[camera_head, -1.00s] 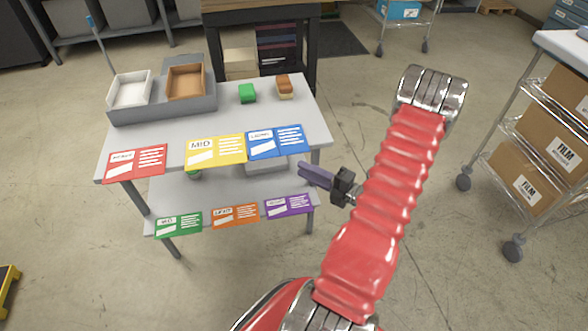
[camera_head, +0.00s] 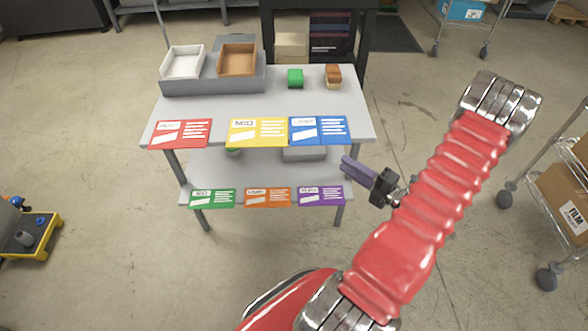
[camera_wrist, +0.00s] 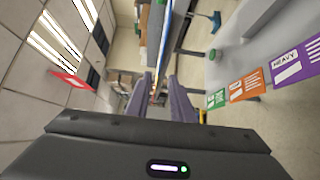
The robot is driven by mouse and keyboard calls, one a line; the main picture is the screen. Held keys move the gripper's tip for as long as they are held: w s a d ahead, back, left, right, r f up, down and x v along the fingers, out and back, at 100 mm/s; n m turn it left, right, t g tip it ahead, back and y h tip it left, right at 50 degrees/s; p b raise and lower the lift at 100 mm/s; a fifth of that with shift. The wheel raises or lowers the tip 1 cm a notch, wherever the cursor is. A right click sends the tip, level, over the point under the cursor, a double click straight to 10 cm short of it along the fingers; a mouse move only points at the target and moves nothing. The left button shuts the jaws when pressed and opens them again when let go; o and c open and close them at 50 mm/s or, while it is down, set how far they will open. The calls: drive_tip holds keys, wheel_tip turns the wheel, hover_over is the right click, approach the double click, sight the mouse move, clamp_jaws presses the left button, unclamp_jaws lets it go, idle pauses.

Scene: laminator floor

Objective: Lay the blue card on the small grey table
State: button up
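In the wrist view my gripper (camera_wrist: 158,100) shows two purple fingers apart with a gap between, empty. A thin blue edge (camera_wrist: 164,45) shows above them, probably the blue card edge-on. I cannot tell whether this table is the small grey one named.
A red card (camera_head: 180,133) lies front left. Green (camera_head: 212,198), orange (camera_head: 267,197) and purple (camera_head: 321,196) cards lie along the lower shelf. A grey holder (camera_head: 210,82) with two bins, a green block (camera_head: 295,77) and a brown block (camera_head: 333,75) stand behind. A yellow-framed cart (camera_head: 45,240) is far left.

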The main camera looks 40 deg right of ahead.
drive_tip(key=w+a+r+n+g+y, duration=0.2)
drive_tip(key=a+r+n+g+y, duration=0.35)
drive_tip(key=a+n, duration=0.75)
drive_tip(key=w+a+r+n+g+y, duration=0.1)
drive_tip(key=a+r+n+g+y, duration=0.1)
drive_tip(key=a+r+n+g, duration=0.85)
drive_tip(key=s+a+r+n+t+h, duration=0.2)
drive_tip(key=s+a+r+n+h, duration=0.2)
drive_tip(key=n, duration=1)
drive_tip(key=s+a+r+n+t+h, duration=0.1)
drive_tip(key=s+a+r+n+h, duration=0.2)
drive_tip(key=n, duration=1.1)
drive_tip(key=shift+s+a+r+t+h, duration=0.4)
drive_tip(key=shift+a+r+h, duration=1.3)
drive_tip(key=shift+a, duration=0.65)
drive_tip(key=shift+f+n, duration=0.2)
drive_tip(key=shift+n, duration=0.05)
